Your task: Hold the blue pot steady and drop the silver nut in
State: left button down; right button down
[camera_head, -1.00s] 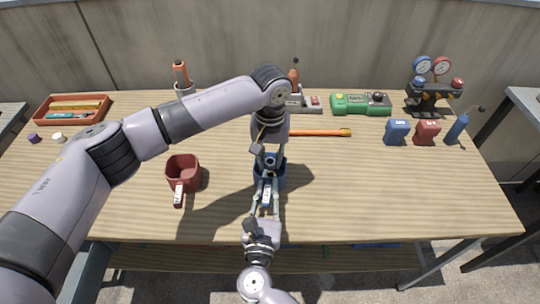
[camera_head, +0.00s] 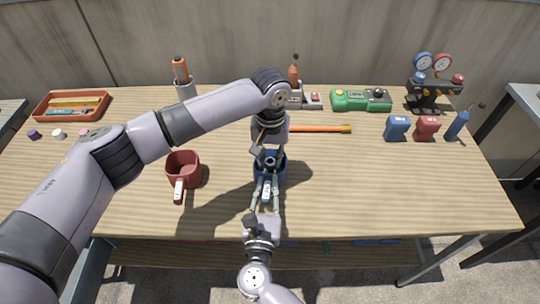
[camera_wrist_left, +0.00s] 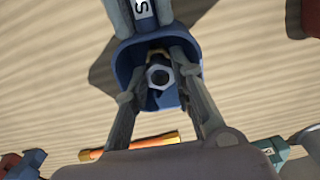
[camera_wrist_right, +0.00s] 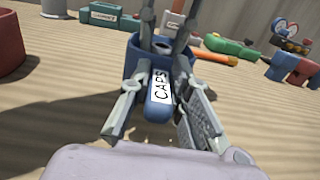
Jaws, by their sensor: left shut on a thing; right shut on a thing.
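The blue pot (camera_head: 283,170) stands upright on the bench's front middle. Its handle, labelled CAPS (camera_wrist_right: 159,90), points toward me. My right gripper (camera_head: 266,186) is shut on this handle, one finger on each side in the right wrist view. My left gripper (camera_head: 270,158) comes from above, its fingertips at the pot's mouth. It is shut on the silver nut (camera_wrist_left: 158,76), a hex ring seen over the pot's opening in the left wrist view. The pot's blue rim (camera_wrist_left: 124,66) surrounds the fingertips there. How deep the nut sits is hard to tell.
A red pot (camera_head: 183,168) stands left of the blue one. An orange stick (camera_head: 320,129) lies behind. A green device (camera_head: 360,100), a gauge set (camera_head: 433,85) and small blue and red items stand back right. A tray (camera_head: 72,105) is back left. The right front is clear.

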aim_at(270, 161)
pick_arm(q)
jog(key=shift+f, duration=0.25)
jog(key=c, duration=1.3)
grip_release()
jog(key=shift+r, duration=0.2)
notch_tip(270, 161, up, 12)
jog(key=shift+f, duration=0.15)
pick_arm(e)
jog(key=c, duration=1.4)
grip_release()
jog(key=shift+o, duration=0.2)
